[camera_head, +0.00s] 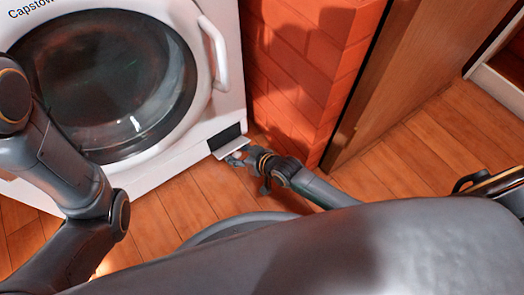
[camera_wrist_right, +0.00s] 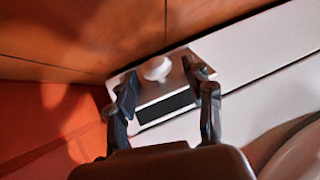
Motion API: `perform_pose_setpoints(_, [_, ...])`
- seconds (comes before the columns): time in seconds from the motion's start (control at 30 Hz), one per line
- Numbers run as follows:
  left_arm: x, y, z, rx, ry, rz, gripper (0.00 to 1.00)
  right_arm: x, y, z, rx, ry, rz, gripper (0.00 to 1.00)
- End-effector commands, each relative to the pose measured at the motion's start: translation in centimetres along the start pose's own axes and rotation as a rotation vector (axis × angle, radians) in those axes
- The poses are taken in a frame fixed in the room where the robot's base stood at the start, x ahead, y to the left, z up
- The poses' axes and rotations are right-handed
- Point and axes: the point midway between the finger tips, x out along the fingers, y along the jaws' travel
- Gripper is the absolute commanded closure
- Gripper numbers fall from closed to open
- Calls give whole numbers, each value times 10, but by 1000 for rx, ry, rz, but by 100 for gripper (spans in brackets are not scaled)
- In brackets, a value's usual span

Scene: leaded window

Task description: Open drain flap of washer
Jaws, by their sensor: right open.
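The white washer (camera_head: 165,165) stands at the upper left of the head view. Its drain flap (camera_head: 232,147) is a small white panel at the lower right corner of the front. The flap is tilted outward, with a dark recess (camera_head: 224,134) showing above it. In the wrist view, the flap (camera_wrist_right: 180,82) has a round white knob (camera_wrist_right: 157,68) at it, and the dark recess (camera_wrist_right: 166,108) shows beside it. My right gripper (camera_wrist_right: 166,88) is open, with its fingers either side of the flap; contact is unclear. It also shows in the head view (camera_head: 237,157). My left gripper is out of view.
The round glass door (camera_head: 105,85) is closed, with a white handle (camera_head: 215,52). An orange brick wall (camera_head: 300,70) stands close right of the washer, beside a wooden panel (camera_head: 395,60). The wooden floor (camera_head: 400,160) is clear at right.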

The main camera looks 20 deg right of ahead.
Motion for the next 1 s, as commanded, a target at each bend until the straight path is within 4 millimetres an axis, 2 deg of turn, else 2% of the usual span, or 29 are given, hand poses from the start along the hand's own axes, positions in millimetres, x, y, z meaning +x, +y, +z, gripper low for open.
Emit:
perform_pose_setpoints(0.03, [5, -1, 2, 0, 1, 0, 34, -2, -1, -9, 5, -19, 2, 48])
perform_pose_setpoints(0.27, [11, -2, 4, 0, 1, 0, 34, -3, -2, -23, 40, -180, 12, 48])
perform_pose_setpoints(0.3, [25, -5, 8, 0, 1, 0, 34, -18, -2, -26, 40, -183, 13, 48])
perform_pose_setpoints(0.7, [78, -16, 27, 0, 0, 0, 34, -97, -3, -38, 40, -181, 12, 48])
perform_pose_setpoints(0.9, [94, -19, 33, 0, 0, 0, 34, -125, -3, -42, 40, -179, 12, 48])
perform_pose_setpoints(1.0, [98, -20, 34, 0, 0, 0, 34, -133, -3, -42, 40, -179, 12, 48])
